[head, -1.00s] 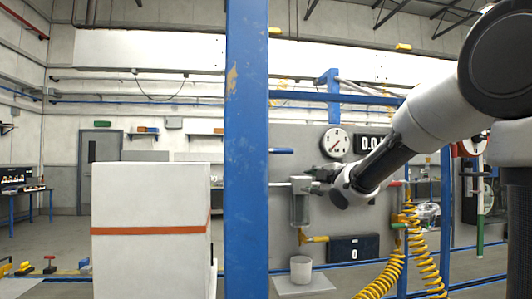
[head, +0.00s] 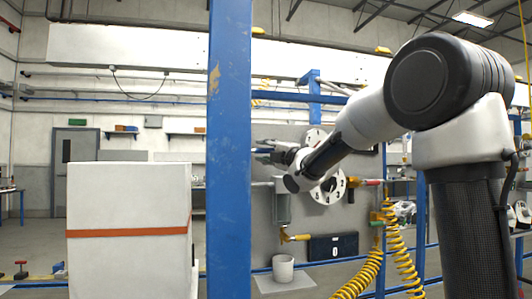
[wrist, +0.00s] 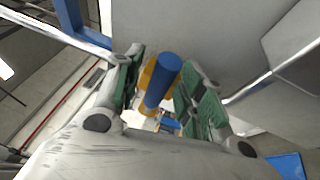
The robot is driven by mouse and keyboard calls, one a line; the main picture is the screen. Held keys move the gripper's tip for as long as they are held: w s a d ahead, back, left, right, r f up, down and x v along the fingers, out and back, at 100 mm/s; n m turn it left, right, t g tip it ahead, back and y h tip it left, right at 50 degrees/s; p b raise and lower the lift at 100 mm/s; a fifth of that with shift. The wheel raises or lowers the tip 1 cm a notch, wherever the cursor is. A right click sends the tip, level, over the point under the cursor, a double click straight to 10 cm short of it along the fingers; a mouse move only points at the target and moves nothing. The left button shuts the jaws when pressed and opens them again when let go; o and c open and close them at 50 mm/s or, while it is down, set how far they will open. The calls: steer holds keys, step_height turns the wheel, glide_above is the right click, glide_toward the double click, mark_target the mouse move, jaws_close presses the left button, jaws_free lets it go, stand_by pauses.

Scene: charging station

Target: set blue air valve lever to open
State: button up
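The blue air valve lever (wrist: 163,80) shows in the wrist view as a blue cylindrical handle with yellow parts beside it. My gripper (wrist: 164,62) is open, with one green-padded finger on each side of the handle. Gaps show between the handle and both pads. In the head view my gripper (head: 268,151) is at the upper left of the grey panel, at the lever's height, just right of the blue post. There the lever is mostly hidden by the gripper, and its valve body cannot be made out.
A blue post (head: 229,150) stands close to my gripper's left. The grey panel (head: 345,222) carries a numbered dial (head: 328,190), a red-handled valve (head: 368,182), a yellow-handled lever (head: 294,236) and a display (head: 333,247). Yellow coiled hoses (head: 392,245) hang at right. A white cabinet (head: 128,205) stands left.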

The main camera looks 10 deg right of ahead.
jaws_close()
